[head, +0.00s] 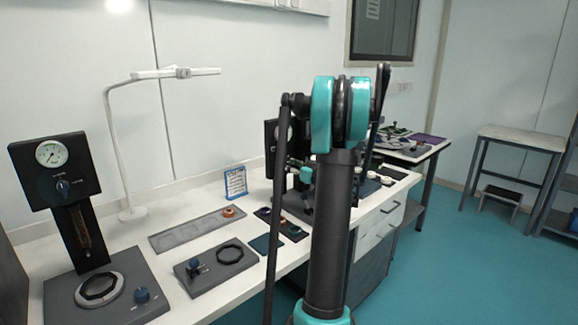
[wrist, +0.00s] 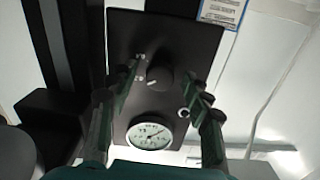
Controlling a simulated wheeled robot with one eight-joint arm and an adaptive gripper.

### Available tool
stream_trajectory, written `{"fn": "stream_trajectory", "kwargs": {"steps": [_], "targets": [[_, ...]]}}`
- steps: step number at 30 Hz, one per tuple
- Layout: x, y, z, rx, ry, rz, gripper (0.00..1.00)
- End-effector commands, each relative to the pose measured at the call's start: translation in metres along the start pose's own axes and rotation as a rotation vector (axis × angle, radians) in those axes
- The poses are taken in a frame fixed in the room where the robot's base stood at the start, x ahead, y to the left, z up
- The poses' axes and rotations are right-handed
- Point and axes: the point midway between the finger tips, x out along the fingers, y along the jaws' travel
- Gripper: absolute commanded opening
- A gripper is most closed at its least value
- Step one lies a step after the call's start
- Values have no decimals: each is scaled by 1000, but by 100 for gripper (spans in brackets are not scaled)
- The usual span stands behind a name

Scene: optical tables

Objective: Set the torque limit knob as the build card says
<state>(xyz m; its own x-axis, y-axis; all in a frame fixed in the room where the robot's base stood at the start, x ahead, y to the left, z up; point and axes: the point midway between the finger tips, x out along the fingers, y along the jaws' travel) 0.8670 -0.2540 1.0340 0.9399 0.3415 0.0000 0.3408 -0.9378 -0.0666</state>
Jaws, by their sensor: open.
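In the wrist view a dark panel (wrist: 195,40) carries a round black knob (wrist: 160,77) with a light pointer mark, and a white dial gauge (wrist: 148,134). My gripper (wrist: 164,82) is open, with one finger on each side of the knob. I cannot tell whether the fingers touch it. In the head view my arm hides most of this panel (head: 270,135) and my gripper. The build card (head: 235,182), blue and white, stands on the bench; a blue-white card edge (wrist: 222,12) shows in the wrist view. Its text is too small to read.
A white lamp (head: 130,130), a grey tray (head: 195,232) and a fixture plate (head: 215,266) are on the bench.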

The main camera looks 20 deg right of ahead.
Motion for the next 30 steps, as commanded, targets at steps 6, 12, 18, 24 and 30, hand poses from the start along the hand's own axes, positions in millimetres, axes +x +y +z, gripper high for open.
{"fn": "stream_trajectory", "kwargs": {"steps": [6,12,18,24,30], "targets": [[0,0,0,0,0,0,47],[0,0,0,0,0,0,22],[0,0,0,0,0,0,0],[0,0,0,14,0,0,0],[0,0,0,87,0,0,0]]}}
